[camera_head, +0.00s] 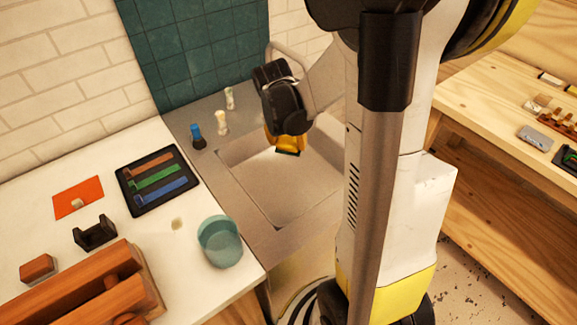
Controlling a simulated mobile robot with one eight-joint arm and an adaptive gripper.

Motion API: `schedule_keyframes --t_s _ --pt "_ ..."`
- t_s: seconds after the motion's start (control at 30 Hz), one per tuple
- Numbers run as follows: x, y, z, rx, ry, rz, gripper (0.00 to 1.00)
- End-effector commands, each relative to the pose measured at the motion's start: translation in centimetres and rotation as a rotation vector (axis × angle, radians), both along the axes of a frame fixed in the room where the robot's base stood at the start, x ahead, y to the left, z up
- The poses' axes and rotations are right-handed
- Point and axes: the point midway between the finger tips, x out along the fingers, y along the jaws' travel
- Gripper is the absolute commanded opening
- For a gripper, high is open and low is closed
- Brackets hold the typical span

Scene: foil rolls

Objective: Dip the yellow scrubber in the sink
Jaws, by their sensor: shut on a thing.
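The yellow scrubber (291,141) is a small yellow block with a dark underside, seen in the head view. My gripper (284,128) is black and shut on it, pointing down. Its fingers are mostly hidden behind the wrist. The scrubber shows over the back part of the sink (275,190), a grey rectangular basin in a metal counter. I cannot tell whether it touches the basin or hangs above its floor. My arm hides the right side of the sink.
A blue-topped bottle (197,137) and two pale bottles (221,123) stand behind and left of the sink. A teal glass bowl (219,242), a black tray (157,180), an orange sheet (78,198) and wooden blocks (90,280) occupy the white counter. A wooden workbench (490,100) stands right.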

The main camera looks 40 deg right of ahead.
Motion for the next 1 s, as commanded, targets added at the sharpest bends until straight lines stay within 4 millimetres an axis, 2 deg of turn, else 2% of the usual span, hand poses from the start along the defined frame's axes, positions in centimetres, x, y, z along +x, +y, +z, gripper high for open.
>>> schedule_keyframes --t_s 0.33,0.7,1.0 --pt "0.0 0.0 0.3 0.0 0.0 0.0 0.34" --pt "0.0 0.0 4.0 0.0 0.0 0.0 0.34" --pt "0.0 0.0 4.0 0.0 0.0 0.0 0.34"
